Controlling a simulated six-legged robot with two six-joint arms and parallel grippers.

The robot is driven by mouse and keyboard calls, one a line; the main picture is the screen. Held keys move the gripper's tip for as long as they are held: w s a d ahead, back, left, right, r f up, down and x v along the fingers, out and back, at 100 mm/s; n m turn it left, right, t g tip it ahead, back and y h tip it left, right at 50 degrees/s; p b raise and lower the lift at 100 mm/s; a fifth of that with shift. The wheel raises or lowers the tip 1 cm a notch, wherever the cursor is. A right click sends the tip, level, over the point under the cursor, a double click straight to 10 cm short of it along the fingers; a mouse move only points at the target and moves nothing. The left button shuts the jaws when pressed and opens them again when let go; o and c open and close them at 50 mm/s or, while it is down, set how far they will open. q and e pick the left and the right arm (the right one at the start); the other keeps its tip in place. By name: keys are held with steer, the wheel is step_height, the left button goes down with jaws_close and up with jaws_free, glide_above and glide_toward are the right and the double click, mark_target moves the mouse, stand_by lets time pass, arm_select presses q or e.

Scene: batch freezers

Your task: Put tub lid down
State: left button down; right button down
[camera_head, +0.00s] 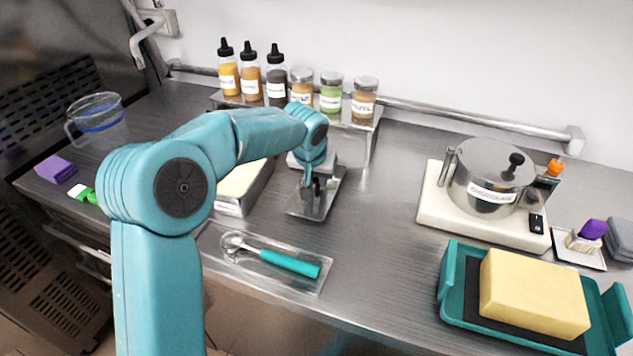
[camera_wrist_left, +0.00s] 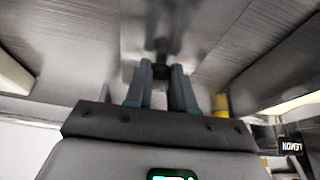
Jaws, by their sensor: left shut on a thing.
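The tub lid (camera_head: 318,203) is a flat rectangular metal plate right of the tub in the head view. My left gripper (camera_head: 311,187) points down over it, shut on its dark knob. The lid also shows in the left wrist view (camera_wrist_left: 140,45), with the knob between the fingertips (camera_wrist_left: 160,76). The lid is level and close to the steel counter (camera_head: 385,215); I cannot tell whether it touches. The open metal tub (camera_head: 236,207) with pale contents stands to its left, partly hidden by my left arm. My right gripper is out of view.
A scoop (camera_head: 290,263) lies in a clear tray in front. A shelf (camera_head: 365,130) with bottles and jars stands behind. A pot (camera_head: 490,178) on a cream base and a teal tray (camera_head: 455,265) with a yellow block are at right. Bare counter lies right of the lid.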

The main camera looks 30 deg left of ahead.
arm_select(q)
steer(key=shift+f, duration=0.7)
steer(key=shift+f+b, duration=0.25)
steer(key=shift+b, duration=0.05)
steer(key=c, duration=1)
jaws_free()
steer(key=shift+o, duration=0.2)
steer(key=shift+r, duration=0.1)
steer(key=shift+r+p, duration=0.3)
steer(key=shift+r, duration=0.2)
steer(key=v, duration=1.1)
steer(key=shift+s, duration=0.15)
